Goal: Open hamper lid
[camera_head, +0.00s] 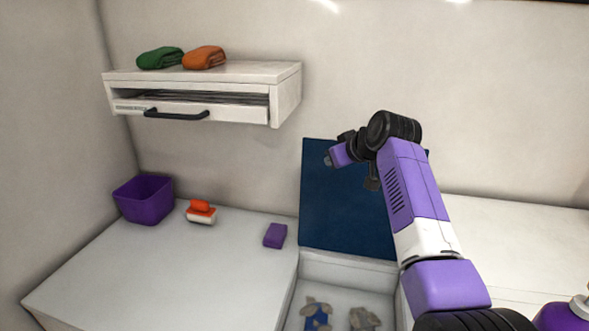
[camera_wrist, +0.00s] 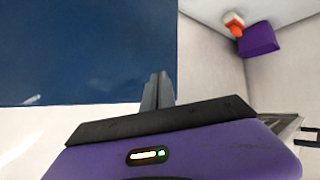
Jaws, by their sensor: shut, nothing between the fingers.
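The dark blue hamper lid (camera_head: 345,210) stands raised, nearly upright, at the back of the open hamper (camera_head: 340,270). It also fills the upper left of the wrist view (camera_wrist: 80,50). Inside the hamper lie a blue and beige item (camera_head: 317,314) and a crumpled beige item (camera_head: 364,319). My gripper (camera_head: 328,159) is near the upper part of the lid, and my arm hides the lid's right side. In the wrist view my gripper's fingers (camera_wrist: 157,90) are together and empty, by the lid's edge. I cannot tell whether they touch it.
A purple bin (camera_head: 144,199), an orange and white object (camera_head: 201,211) and a purple block (camera_head: 275,235) stand on the left counter (camera_head: 170,275). A wall drawer unit (camera_head: 285,95) above holds green (camera_head: 160,58) and orange (camera_head: 205,57) towels. The right counter (camera_head: 510,235) looks largely clear.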

